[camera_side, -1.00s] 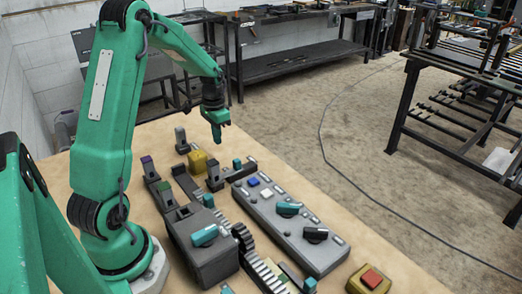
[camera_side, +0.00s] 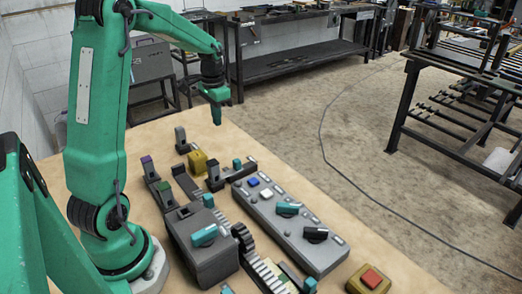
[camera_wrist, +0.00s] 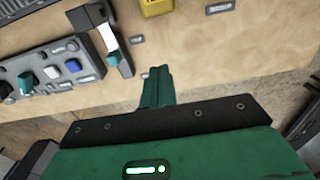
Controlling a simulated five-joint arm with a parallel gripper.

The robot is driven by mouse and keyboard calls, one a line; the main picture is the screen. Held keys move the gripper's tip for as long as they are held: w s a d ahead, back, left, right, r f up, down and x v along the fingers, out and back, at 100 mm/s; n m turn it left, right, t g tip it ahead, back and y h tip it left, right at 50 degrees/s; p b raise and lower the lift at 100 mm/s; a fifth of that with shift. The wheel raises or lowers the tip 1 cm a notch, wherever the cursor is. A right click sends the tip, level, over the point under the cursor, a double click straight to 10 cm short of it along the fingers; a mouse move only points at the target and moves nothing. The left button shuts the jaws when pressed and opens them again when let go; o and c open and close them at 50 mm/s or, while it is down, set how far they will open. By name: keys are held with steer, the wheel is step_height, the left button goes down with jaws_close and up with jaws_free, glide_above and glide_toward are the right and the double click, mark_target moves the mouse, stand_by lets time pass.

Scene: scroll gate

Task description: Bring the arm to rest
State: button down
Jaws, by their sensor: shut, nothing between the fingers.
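My green arm is raised over the far part of the tan tabletop (camera_side: 150,130). My gripper (camera_side: 217,122) points down in the side view, its fingers closed together with nothing between them. It hangs in the air above the far edge of the table, clear of the devices. In the wrist view my gripper (camera_wrist: 157,72) shows as closed green fingers, with bare tabletop (camera_wrist: 200,60) around their tips.
A grey panel (camera_side: 310,255) with teal and black knobs and blue and white buttons lies mid-table. A grey box (camera_side: 208,262), yellow block (camera_side: 198,162), several upright levers and a red button (camera_side: 371,279) on a yellow base stand nearby. A workbench (camera_side: 290,60) stands behind.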

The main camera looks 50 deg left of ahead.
steer(key=s+d+r+t, duration=0.2)
steer(key=s+d+r, duration=0.25)
steer(key=d, duration=0.45)
steer(key=s+d+r+t, duration=0.2)
steer(key=s+d+r, duration=0.3)
steer(key=d, duration=0.4)
steer(key=s+d+t, duration=0.1)
steer(key=s+d, duration=0.4)
steer(key=s, duration=0.1)
steer(key=shift+d+r, duration=0.3)
steer(key=shift+r, duration=0.05)
steer(key=c, duration=2.1)
jaws_free()
steer(key=shift+s, duration=0.1)
